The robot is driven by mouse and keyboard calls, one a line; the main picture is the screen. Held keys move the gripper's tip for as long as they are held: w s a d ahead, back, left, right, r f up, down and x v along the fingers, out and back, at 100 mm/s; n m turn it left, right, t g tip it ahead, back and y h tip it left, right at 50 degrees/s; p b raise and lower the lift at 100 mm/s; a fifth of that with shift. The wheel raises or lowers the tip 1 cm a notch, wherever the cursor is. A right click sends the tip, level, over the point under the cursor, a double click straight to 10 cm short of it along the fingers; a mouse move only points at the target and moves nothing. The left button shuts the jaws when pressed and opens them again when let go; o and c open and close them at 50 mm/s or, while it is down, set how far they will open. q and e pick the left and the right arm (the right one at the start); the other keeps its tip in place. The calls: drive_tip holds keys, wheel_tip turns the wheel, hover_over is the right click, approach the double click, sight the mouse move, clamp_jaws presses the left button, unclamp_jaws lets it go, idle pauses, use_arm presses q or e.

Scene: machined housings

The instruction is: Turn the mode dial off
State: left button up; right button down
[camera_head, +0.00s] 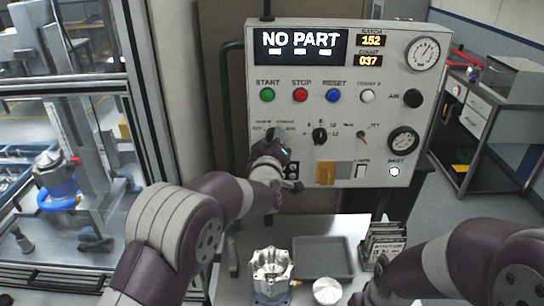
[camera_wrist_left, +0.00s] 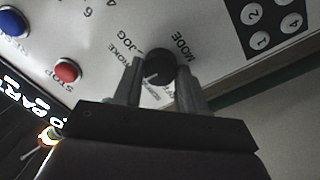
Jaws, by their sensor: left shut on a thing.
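The mode dial is a black round knob on the left of the control panel. It shows in the left wrist view (camera_wrist_left: 158,66), near the printed words MODE and JOG. My left gripper (camera_head: 273,137) reaches up to the panel from below and largely covers the dial in the head view. In the left wrist view the two fingers (camera_wrist_left: 160,78) stand on either side of the dial, shut on it. The dial's pointer position cannot be read clearly. My right arm is at the lower right; its gripper is not in view.
The panel (camera_head: 385,75) shows NO PART and carries green, red, blue and white buttons, another black knob (camera_head: 320,136) and gauges. Below are a machined housing (camera_head: 271,270), a grey tray (camera_head: 324,258) and a dark rack (camera_head: 384,243). A glazed machine enclosure stands left.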

use_arm(q)
drive_tip(key=shift+d+f+n+t+y+b, duration=0.15)
drive_tip(key=shift+n+y+b, duration=0.1)
drive_tip(key=shift+n+b, duration=2.55)
drive_tip(key=shift+a+n+t+y+b, duration=0.1)
drive_tip(key=shift+n+y+b, duration=0.2)
drive_tip(key=shift+n+b, duration=2.45)
drive_tip(key=shift+d+f+n+t+y+b, duration=0.15)
drive_tip(key=shift+n+y+b, duration=0.1)
drive_tip(key=shift+n+b, duration=2.5)
drive_tip(key=shift+a+r+m+b, duration=0.15)
drive_tip(key=shift+m+b, duration=0.15)
drive_tip(key=shift+b, duration=0.3)
drive_tip(key=o, duration=1.1)
drive_tip(key=shift+c, duration=0.2)
drive_tip(key=s+f+b, duration=0.1)
drive_tip(key=s+b, duration=0.3)
drive_tip(key=s, duration=0.8)
drive_tip(key=shift+s+f, duration=0.15)
drive_tip(key=shift+s, duration=0.2)
